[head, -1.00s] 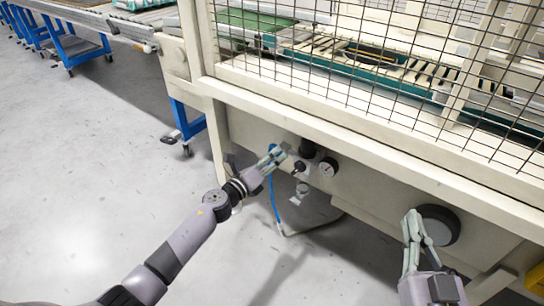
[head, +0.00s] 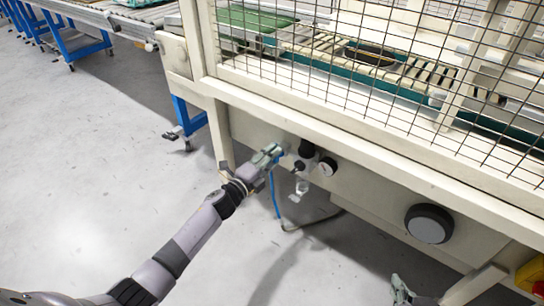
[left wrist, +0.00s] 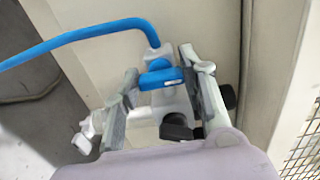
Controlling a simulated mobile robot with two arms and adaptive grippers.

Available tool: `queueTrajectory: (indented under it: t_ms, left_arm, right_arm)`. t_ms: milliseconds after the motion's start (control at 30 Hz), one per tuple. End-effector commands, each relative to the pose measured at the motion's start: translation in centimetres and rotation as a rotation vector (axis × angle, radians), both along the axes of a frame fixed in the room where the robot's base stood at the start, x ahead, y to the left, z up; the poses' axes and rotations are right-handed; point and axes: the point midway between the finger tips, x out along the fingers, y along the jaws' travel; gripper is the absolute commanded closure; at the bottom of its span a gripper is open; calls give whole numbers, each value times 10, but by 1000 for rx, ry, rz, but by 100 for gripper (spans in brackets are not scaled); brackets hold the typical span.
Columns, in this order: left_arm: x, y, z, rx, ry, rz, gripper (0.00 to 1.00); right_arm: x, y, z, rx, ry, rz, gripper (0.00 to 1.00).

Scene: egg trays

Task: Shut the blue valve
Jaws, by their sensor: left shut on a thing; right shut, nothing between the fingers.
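The blue valve (left wrist: 160,77) sits on a white fitting with a blue hose (left wrist: 85,40) coming out of it. My left gripper (left wrist: 165,85) has its fingers on either side of the blue valve and is shut on it. In the head view my left gripper (head: 273,152) is at the fittings on the machine's side panel and mostly hides the valve. My right gripper (head: 401,290) is shut and empty at the bottom edge of the head view, away from the valve.
The machine frame (head: 350,145) and wire mesh rise above. A large dark round part (head: 429,223) sits further right. The floor at left is clear.

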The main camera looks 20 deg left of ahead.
Motion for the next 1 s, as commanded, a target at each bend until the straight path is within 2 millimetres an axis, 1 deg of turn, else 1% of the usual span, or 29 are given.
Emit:
queueTrajectory:
  t_ms: [233, 567, 600, 900, 1000]
  left_arm:
    - [0, 1, -1, -33, 13, 1, 90]
    - [0, 0, -1, -35, 14, 1, 90]
    - [0, 0, -1, -35, 14, 1, 61]
    - [0, 0, -1, -33, 13, 1, 42]
    - [0, 0, -1, -33, 13, 0, 42]
  right_arm:
    - [-6, -3, -6, -10, 42, -3, 100]
    - [-7, -3, -6, -10, 44, -4, 100]
    - [-7, -3, -6, -10, 44, -4, 100]
    - [-6, -3, -6, -10, 43, -4, 100]
    - [-6, -3, -6, -10, 43, -4, 100]
